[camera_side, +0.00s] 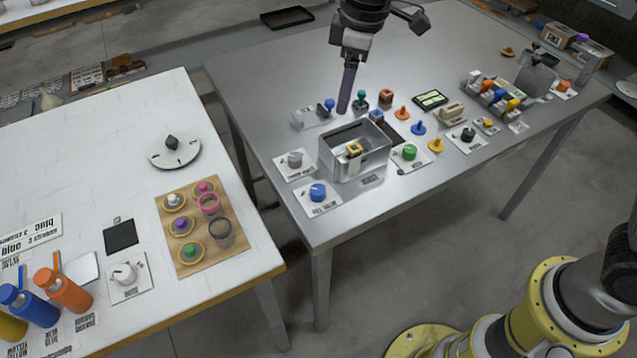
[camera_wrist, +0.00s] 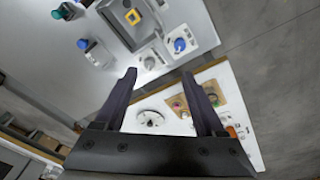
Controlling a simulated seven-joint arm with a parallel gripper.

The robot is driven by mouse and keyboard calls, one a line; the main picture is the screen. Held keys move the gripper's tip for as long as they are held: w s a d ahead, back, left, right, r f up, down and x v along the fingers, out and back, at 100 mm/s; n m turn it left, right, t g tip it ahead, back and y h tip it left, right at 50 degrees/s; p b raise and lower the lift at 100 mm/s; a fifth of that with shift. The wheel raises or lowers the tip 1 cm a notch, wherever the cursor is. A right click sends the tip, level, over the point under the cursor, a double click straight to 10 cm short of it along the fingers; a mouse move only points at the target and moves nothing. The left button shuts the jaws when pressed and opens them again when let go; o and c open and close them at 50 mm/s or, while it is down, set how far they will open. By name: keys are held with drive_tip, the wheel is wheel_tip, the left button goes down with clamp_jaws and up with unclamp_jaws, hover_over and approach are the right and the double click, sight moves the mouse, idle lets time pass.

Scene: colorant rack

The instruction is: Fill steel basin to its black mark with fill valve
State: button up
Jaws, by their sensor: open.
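The steel basin (camera_side: 350,169) stands near the front left corner of the metal table, with a yellow-rimmed block (camera_side: 353,149) inside it. I cannot make out a black mark or a water level. The fill valve, a blue knob (camera_side: 317,192) on a labelled white plate, is in front of the basin. In the wrist view the basin (camera_wrist: 112,22) is at the top and the blue knob (camera_wrist: 180,45) is right of it. My gripper (camera_side: 345,108) hangs above and behind the basin, pointing down. Its fingers (camera_wrist: 160,74) are spread and empty, apart from the valve.
A grey knob (camera_side: 295,160) on a plate is left of the basin. A blue-topped fixture (camera_side: 328,104) stands behind it. A green knob (camera_side: 410,152) and several coloured pegs lie to its right. A white table (camera_side: 120,170) with bottles and a wooden board (camera_side: 188,264) is at left.

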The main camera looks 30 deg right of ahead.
drive_tip(key=n+g, duration=0.1)
drive_tip(key=g, duration=0.1)
hover_over(318, 189)
wheel_tip(318, 189, down, 9)
drive_tip(key=shift+h, duration=0.3)
wheel_tip(318, 189, down, 14)
drive_tip(key=shift+s+r, duration=0.1)
drive_tip(key=shift+r, duration=0.05)
clamp_jaws()
